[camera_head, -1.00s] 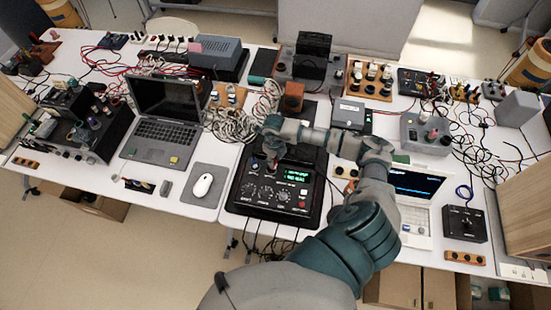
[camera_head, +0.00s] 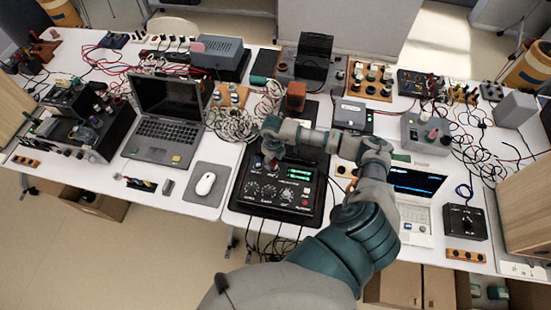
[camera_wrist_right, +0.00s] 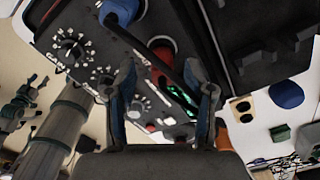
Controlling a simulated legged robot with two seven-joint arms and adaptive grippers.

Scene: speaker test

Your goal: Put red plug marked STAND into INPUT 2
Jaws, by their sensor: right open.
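A black console (camera_head: 240,212) with knobs and a green-lit display (camera_head: 293,175) stands at the table's front middle. My right gripper (camera_head: 268,148) is above its back left part. In the right wrist view the gripper (camera_wrist_right: 166,76) is open, its fingers apart over the console panel (camera_wrist_right: 90,25). A red plug-like part (camera_wrist_right: 160,50) shows beyond and between the fingertips. A dark rod or cable crosses in front of it. A blue part (camera_wrist_right: 122,10) stands to its left. The STAND mark and INPUT 2 label are not readable. My left gripper is not in view.
A laptop (camera_head: 165,135) and a mouse (camera_head: 205,184) on a grey pad lie left of the console. A white laptop (camera_head: 415,222) is on the right, partly behind my arm. Tangled cables (camera_head: 230,122) lie behind. An orange-brown block (camera_head: 296,92) stands behind the console.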

